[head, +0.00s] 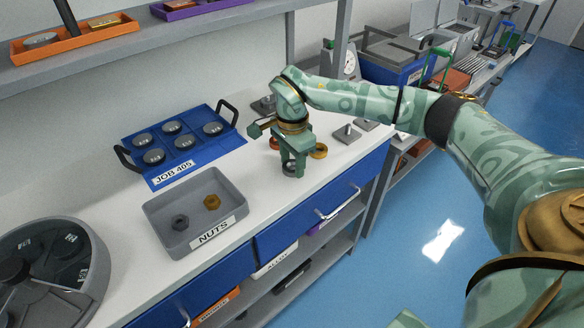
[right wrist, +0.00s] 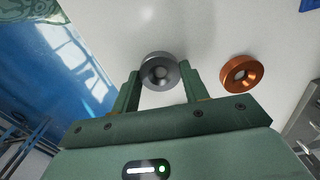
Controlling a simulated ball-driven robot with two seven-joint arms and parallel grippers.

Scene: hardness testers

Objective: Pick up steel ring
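The steel ring (head: 289,169) is a small dark grey ring on the white bench top near its front edge. In the right wrist view the steel ring (right wrist: 160,72) lies face-on at the fingertips, its hole visible. My right gripper (head: 293,165) points down over it. In the right wrist view the fingers of my right gripper (right wrist: 160,78) are apart, one on each side of the ring. I cannot tell whether they touch it. My left gripper is not in view.
A copper ring (head: 275,143) and a brass ring (head: 319,151) lie close by; the copper ring also shows in the right wrist view (right wrist: 241,73). A grey NUTS tray (head: 160,212) and a blue JOB tray (head: 187,160) stand to the left. Metal blocks (head: 347,133) lie right.

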